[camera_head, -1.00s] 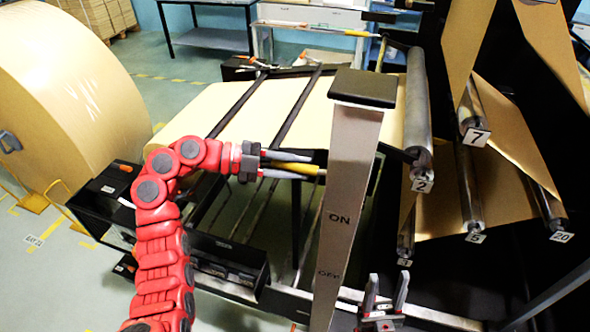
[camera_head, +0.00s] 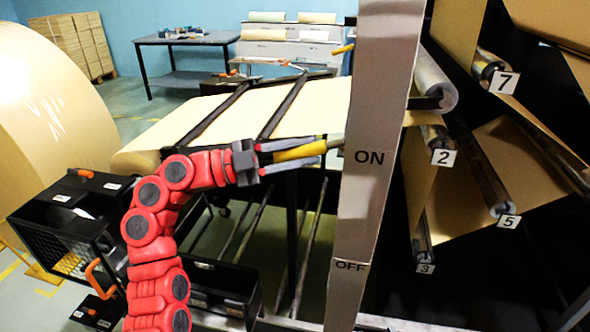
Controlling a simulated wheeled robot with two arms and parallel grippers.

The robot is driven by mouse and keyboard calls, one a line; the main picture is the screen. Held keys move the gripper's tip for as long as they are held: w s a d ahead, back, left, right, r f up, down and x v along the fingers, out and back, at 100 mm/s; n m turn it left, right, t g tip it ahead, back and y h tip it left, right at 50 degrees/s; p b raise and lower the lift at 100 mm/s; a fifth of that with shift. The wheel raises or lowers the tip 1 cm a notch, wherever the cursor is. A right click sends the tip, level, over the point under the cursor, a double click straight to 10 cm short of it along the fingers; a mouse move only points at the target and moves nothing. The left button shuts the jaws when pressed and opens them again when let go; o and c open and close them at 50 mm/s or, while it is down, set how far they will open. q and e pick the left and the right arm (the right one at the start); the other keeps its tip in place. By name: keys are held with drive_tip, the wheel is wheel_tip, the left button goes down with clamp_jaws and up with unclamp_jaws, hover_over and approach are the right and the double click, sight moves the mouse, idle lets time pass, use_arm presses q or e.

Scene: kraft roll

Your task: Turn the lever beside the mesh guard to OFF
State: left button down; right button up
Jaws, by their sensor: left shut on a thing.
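A yellow lever (camera_head: 301,152) with a grey shaft lies nearly level between the fingers of my left gripper (camera_head: 321,149), which is shut on it. The shaft meets the left edge of a pale upright post (camera_head: 366,210), close to the word ON. The word OFF is lower on the same post. The post hides whatever lies behind it, including the lever's pivot. A black box with mesh sides (camera_head: 55,245) stands at the lower left; I cannot tell if it is the mesh guard. My right gripper is out of view.
Steel rollers with number tags (camera_head: 443,157) and brown paper webs fill the right. A large kraft roll (camera_head: 50,110) stands at the left. A dark-framed paper bed (camera_head: 230,110) lies behind my left arm. A table (camera_head: 190,40) is at the back.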

use_arm(q)
drive_tip(key=s+d+f+n+t+h+b, duration=0.2)
drive_tip(key=d+f+n+t+h+b, duration=0.3)
drive_tip(key=b, duration=1.6)
drive_tip(key=shift+d+f+n+h+b, duration=0.4)
drive_tip(key=shift+f+h, duration=0.4)
drive_tip(key=shift+h, duration=0.4)
drive_tip(key=c, duration=0.7)
unclamp_jaws()
drive_tip(key=shift+d, duration=0.15)
drive_tip(key=shift+o, duration=0.2)
